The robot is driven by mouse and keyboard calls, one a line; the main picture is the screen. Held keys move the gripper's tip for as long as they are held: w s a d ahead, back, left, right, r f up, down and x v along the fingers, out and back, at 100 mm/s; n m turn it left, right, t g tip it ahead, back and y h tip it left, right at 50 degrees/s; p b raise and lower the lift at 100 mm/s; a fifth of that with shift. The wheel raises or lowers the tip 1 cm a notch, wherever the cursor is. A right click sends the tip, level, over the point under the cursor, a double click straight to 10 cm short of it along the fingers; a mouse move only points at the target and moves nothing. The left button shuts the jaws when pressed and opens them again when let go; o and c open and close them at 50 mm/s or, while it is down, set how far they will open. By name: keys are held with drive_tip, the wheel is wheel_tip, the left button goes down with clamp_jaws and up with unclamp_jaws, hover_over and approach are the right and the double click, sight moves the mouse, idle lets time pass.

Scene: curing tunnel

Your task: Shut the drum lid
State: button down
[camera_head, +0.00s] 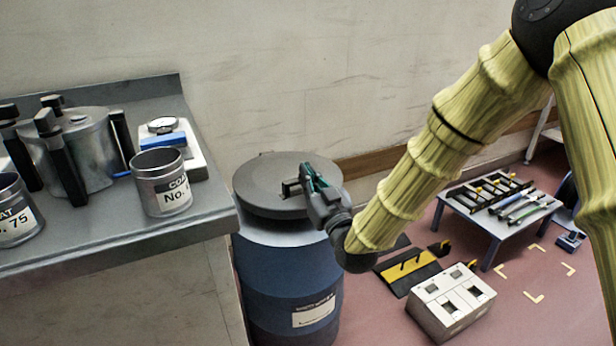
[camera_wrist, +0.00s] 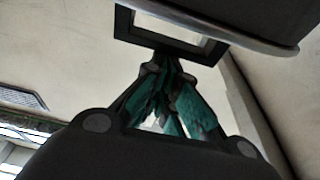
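The blue drum (camera_head: 285,275) stands on the floor beside the bench. Its round dark grey lid (camera_head: 262,170) lies over the drum's mouth; I cannot tell whether it sits flush all round. A dark handle (camera_head: 291,187) is on the lid. In the wrist view the lid (camera_wrist: 245,15) fills the top right, and its frame-like handle (camera_wrist: 128,22) is just beyond my fingertips. My gripper (camera_head: 307,178) is at the handle, coming from the right. In the wrist view its teal-padded fingers (camera_wrist: 166,68) converge with their tips close together. I see nothing clearly held between them; contact with the handle is unclear.
The grey bench (camera_head: 120,245) at left holds tins (camera_head: 163,190), a metal pot (camera_head: 85,150) and a scale (camera_head: 190,160). Right of the drum are a pale box (camera_head: 450,305), a black-yellow piece (camera_head: 408,270) and a low tool table (camera_head: 500,217). A wall is behind.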

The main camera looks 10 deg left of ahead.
drive_tip(key=shift+s+f, duration=0.15)
drive_tip(key=shift+f, duration=0.45)
wheel_tip(320, 180, up, 5)
drive_tip(key=p, duration=0.3)
drive_tip(key=f+p+v, duration=0.1)
drive_tip(key=v, duration=0.8)
drive_tip(key=s+d+f+m+g+h, duration=0.25)
drive_tip(key=d+f, duration=0.35)
drive_tip(key=f, duration=0.5)
drive_tip(key=s+d+f+m+g+h, duration=0.15)
drive_tip(key=s+d+f+h, duration=0.35)
drive_tip(key=f, duration=0.6)
drive_tip(key=s+d+f+m+g+h, duration=0.1)
drive_tip(key=s+d+f+g, duration=0.15)
drive_tip(key=d+f, duration=0.65)
drive_tip(key=s+d+f+m+g+h, duration=0.2)
drive_tip(key=s+d+f+g, duration=0.2)
drive_tip(key=s+d+f, duration=0.65)
drive_tip(key=s+d+f+m+g+h, duration=0.25)
drive_tip(key=s+d+f+g, duration=0.2)
drive_tip(key=s, duration=1.05)
wheel_tip(320, 180, up, 26)
drive_tip(key=p, duration=2.7)
drive_tip(key=shift+s+a+n+g+h, duration=0.25)
drive_tip(key=shift+n+g+h, duration=0.05)
drive_tip(key=shift+n, duration=0.15)
